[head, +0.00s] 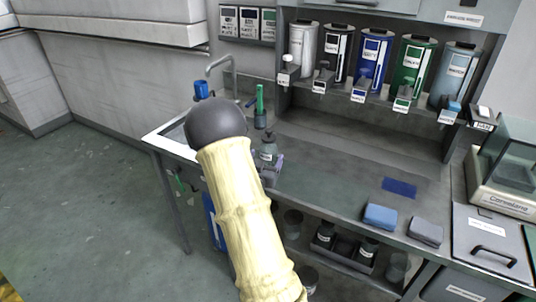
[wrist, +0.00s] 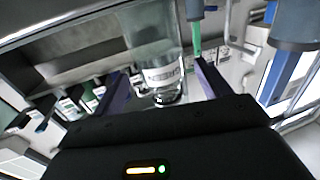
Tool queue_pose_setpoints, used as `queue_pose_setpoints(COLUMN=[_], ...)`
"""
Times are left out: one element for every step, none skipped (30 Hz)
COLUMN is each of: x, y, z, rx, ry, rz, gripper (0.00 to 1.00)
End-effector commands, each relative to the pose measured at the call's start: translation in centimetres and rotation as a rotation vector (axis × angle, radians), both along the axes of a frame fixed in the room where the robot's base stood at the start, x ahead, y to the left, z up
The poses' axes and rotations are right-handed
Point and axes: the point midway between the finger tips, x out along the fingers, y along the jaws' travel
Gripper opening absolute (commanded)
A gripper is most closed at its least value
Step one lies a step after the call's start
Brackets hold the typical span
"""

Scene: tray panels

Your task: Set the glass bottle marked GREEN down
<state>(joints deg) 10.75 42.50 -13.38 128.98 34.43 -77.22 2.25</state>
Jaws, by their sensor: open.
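A clear glass bottle (wrist: 158,76) with a pale label stands between the fingers of my gripper (wrist: 162,92) in the wrist view, which looks upside down. The label's word is too blurred to read. The jaws are open, with a gap showing on each side of the bottle. In the head view the bottle (head: 268,149) looks grey with a dark top and upright above the bench, right of the sink. My gripper (head: 271,170) is low around it, partly hidden by my arm. I cannot tell whether the bottle's base touches the bench.
A green upright item (head: 260,106) stands behind the bottle, near the tap (head: 225,70). A shelf of several coloured canisters (head: 372,58) lines the back. A blue mat (head: 399,188), a blue sponge (head: 380,217) and a grey sponge (head: 426,232) lie right. Bench between is clear.

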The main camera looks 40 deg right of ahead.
Motion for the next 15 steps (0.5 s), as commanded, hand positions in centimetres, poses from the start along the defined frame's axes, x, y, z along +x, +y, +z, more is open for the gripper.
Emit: queue_pose_setpoints(x=[-0.5,-0.9,-1.4,-1.7,-2.1,-2.5,-2.9,-3.2,-3.6,-3.8,-4.0,-4.3,-4.4,-4.5,-4.6], y=[1.0,1.5,2.1,2.7,3.1,3.8,4.2,4.6,5.2,5.5,5.8,6.1,6.3,6.4,6.6], z=[-0.1,-0.1,-0.1,-0.1,-0.1,-0.1,-0.1,-0.1,-0.1,-0.1,-0.1,-0.1,0.0,0.0,0.0], rx=[0.001,0.001,0.000,0.000,0.001,0.000,0.000,0.000,0.000,0.000,-0.001,-0.001,-0.001,-0.001,-0.001], ry=[0.001,0.002,0.002,0.001,0.002,0.001,0.001,0.001,0.001,0.000,0.001,0.001,0.001,0.001,0.001], rz=[0.003,0.003,0.003,0.004,0.003,0.003,0.004,0.003,0.003,0.003,0.002,0.001,0.001,0.001,0.001], gripper=[0.76,0.76,0.76,0.76,0.76,0.76,0.76,0.76,0.76,0.76,0.76,0.76,0.76,0.76,0.76])
